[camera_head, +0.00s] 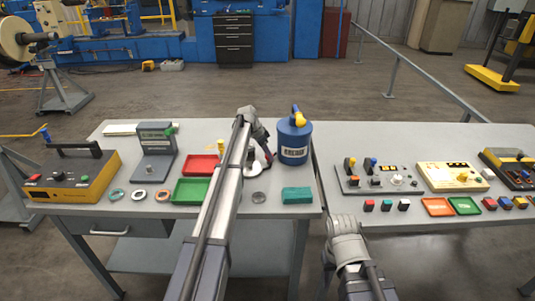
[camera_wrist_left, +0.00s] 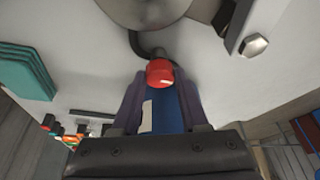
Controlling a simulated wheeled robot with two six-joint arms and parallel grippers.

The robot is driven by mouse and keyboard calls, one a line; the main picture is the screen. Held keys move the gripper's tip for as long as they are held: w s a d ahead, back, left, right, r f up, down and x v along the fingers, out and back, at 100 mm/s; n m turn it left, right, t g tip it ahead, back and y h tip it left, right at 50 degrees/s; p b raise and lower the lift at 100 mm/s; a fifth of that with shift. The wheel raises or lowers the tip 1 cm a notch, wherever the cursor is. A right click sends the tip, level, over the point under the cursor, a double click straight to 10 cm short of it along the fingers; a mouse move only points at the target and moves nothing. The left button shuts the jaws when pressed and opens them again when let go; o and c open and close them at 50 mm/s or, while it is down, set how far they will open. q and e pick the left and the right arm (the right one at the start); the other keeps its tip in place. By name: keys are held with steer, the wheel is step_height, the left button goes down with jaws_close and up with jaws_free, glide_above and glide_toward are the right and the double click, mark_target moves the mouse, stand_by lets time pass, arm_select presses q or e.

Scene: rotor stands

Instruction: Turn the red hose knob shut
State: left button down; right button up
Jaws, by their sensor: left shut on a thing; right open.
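The red hose knob (camera_wrist_left: 160,72) sits between the two finger tips of my left gripper (camera_wrist_left: 158,84) in the left wrist view. A dark curved hose runs up from the knob towards a round grey thing. In the head view my left gripper (camera_head: 265,153) reaches down beside the blue canister (camera_head: 293,146), and the red knob (camera_head: 268,158) shows only as a small spot there. My left gripper is shut on the knob.
Left of my arm are red (camera_head: 200,165) and green (camera_head: 190,190) trays, a grey stand (camera_head: 155,166) and a yellow box (camera_head: 75,181). Teal pads (camera_head: 297,195) lie front right. A second table holds switch panels (camera_head: 375,180).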

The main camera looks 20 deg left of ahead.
stand_by(0.3)
arm_select(q)
steer(key=shift+c, duration=2.1)
jaws_free()
steer(key=shift+r, duration=0.1)
steer(key=p+v, duration=0.7)
steer(key=shift+s+r, duration=0.15)
steer(key=shift+r, duration=0.1)
steer(key=shift+a, duration=0.15)
